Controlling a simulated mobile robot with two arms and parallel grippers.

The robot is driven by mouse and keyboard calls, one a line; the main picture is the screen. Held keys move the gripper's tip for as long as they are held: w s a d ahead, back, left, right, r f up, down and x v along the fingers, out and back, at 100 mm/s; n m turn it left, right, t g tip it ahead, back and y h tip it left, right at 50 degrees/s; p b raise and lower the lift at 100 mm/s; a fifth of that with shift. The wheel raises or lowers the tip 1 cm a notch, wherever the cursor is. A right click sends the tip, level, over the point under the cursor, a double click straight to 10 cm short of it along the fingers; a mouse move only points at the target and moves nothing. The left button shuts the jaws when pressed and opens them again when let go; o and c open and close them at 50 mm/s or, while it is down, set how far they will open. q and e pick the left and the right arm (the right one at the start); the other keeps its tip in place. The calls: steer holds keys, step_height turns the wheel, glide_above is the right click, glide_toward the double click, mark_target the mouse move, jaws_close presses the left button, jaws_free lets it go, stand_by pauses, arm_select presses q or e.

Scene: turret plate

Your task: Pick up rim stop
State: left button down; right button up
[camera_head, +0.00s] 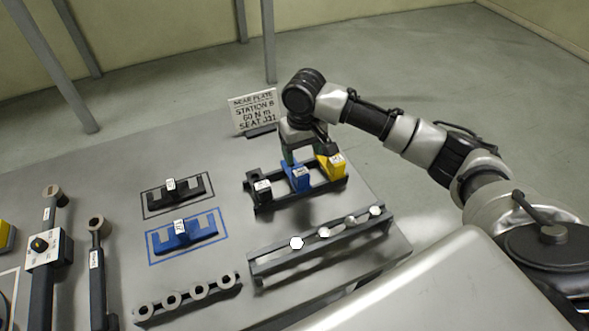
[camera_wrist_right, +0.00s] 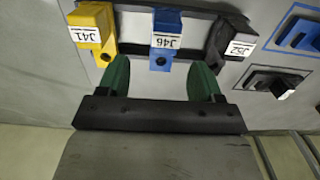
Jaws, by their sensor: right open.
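Three labelled blocks, likely the rim stops, sit in a dark rack (camera_head: 322,190): a black one (camera_head: 262,190), a blue one (camera_head: 298,179) and a yellow one (camera_head: 328,168). The right wrist view shows the yellow block (camera_wrist_right: 92,30) marked J41, the blue block (camera_wrist_right: 165,38) marked J46 and the black block (camera_wrist_right: 226,38), whose label seems to read J52. My right gripper (camera_head: 302,158) is open at the blue block. In the wrist view its green fingers (camera_wrist_right: 160,78) are apart, with the blue block ahead between them and nothing held. My left gripper is not in view.
A sign (camera_head: 254,112) stands behind the rack. A long bar with white hex heads (camera_head: 297,243) lies in front. Black (camera_head: 176,194) and blue (camera_head: 184,233) brackets lie in outlines at left. A ring strip (camera_head: 188,300) and tools (camera_head: 97,270) are nearer and farther left.

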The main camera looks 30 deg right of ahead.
mark_target(300, 170)
steer(key=shift+s+f, duration=0.2)
steer(key=shift+f, duration=0.35)
steer(key=shift+s+f, duration=0.15)
steer(key=shift+f, duration=0.7)
steer(key=shift+w+f+p, duration=0.15)
steer(key=shift+f+p, duration=0.2)
steer(key=f, duration=0.1)
steer(key=f+p, duration=0.1)
steer(key=f, duration=0.1)
steer(key=shift+w+a+f, duration=0.15)
steer(key=shift+a+f, duration=0.15)
steer(key=shift+a, duration=0.05)
steer(key=shift+f, duration=0.55)
steer(key=shift+c, duration=1)
steer(key=c, duration=0.9)
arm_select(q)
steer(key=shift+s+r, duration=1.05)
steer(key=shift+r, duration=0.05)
arm_select(e)
steer(key=shift+c, duration=0.5)
steer(key=shift+r, duration=0.15)
